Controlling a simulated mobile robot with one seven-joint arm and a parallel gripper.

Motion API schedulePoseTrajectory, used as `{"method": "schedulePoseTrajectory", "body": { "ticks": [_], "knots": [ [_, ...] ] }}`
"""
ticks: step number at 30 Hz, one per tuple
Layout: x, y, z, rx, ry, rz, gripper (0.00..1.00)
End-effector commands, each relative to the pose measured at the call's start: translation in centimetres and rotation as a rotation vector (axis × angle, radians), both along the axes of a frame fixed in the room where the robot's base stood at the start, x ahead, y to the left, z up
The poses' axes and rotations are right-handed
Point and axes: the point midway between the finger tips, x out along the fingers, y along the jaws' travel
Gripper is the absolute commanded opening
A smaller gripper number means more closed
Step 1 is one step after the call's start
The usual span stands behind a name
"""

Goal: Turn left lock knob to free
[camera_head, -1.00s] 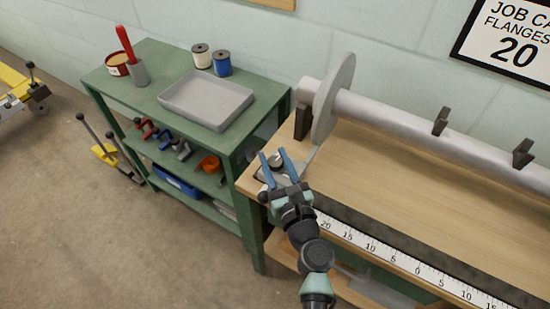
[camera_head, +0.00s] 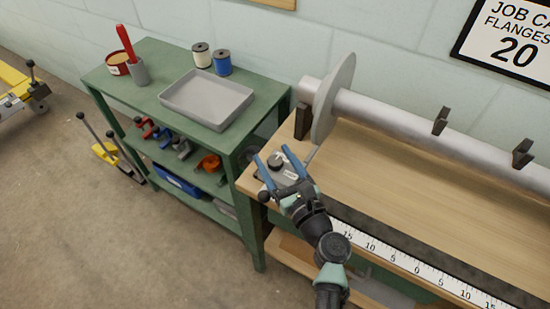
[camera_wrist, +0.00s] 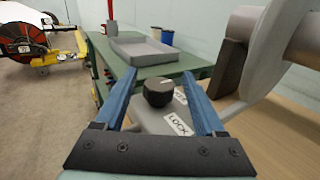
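The left lock knob (camera_head: 275,163) is a round black knob with a pale pointer line, on a grey plate (camera_head: 289,172) at the left end of the wooden bench. In the wrist view the knob (camera_wrist: 158,93) sits ahead of and between my gripper's blue fingers, with a "LOCK" label (camera_wrist: 178,124) beside it and a second label partly hidden. My gripper (camera_head: 270,154) is open, its fingers on either side of the knob with clear gaps. I cannot tell the exact height of the fingertips over the plate.
A round grey flange (camera_head: 334,98) on a long roller (camera_head: 420,128) stands behind the plate. A green shelf unit (camera_head: 240,128) with a grey tray (camera_head: 207,99) is to the left. A white ruler (camera_head: 400,258) runs along the bench front. The bench top right of the plate is clear.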

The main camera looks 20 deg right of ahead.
Motion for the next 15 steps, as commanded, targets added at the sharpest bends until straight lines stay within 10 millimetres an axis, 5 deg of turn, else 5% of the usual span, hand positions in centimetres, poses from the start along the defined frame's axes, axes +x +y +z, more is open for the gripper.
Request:
{"method": "schedulePoseTrajectory", "body": {
  "ticks": [8,15],
  "knots": [
    [-0.9,-0.1,0.0,0.000,0.001,-0.001,0.72],
    [-5.5,-0.5,-0.1,0.000,0.004,-0.002,0.72]
  ]
}}
